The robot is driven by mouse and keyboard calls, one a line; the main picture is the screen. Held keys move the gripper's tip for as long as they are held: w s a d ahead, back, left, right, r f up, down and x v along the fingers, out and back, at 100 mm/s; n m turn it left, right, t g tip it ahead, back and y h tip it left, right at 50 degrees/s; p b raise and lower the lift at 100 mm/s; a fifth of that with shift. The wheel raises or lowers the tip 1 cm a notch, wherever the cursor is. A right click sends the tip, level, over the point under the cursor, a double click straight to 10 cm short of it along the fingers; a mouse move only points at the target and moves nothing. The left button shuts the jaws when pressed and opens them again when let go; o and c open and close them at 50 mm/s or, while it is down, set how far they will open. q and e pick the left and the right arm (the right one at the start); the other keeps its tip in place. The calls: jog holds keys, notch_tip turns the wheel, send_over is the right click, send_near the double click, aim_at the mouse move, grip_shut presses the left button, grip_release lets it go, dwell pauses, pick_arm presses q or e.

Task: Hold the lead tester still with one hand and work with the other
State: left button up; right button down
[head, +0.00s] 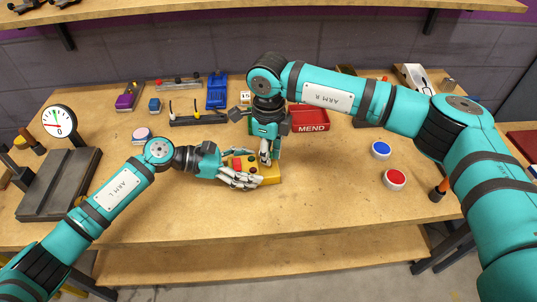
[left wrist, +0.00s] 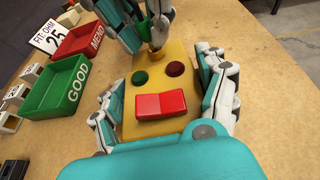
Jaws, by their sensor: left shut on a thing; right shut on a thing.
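The lead tester (head: 270,175) is a yellow box on the table's middle. In the left wrist view the lead tester (left wrist: 185,60) shows a red rocker switch (left wrist: 161,105), a green lamp (left wrist: 139,78) and a dark red lamp (left wrist: 175,69). My left gripper (head: 243,180) is shut on the tester, its fingers along two opposite sides. My right gripper (head: 267,156) points down at the tester's far end.
A red MEND tray (head: 313,118) stands behind, beside a green GOOD tray (left wrist: 58,90). A blue button (head: 381,150) and a red button (head: 394,179) are at right. A dial gauge (head: 60,122) stands at left. The front of the table is clear.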

pick_arm(q)
jog(key=shift+f, duration=0.1)
pick_arm(e)
jog(key=shift+r, duration=1.45)
jog(key=shift+r, duration=0.15)
pick_arm(q)
jog(key=o, duration=1.1)
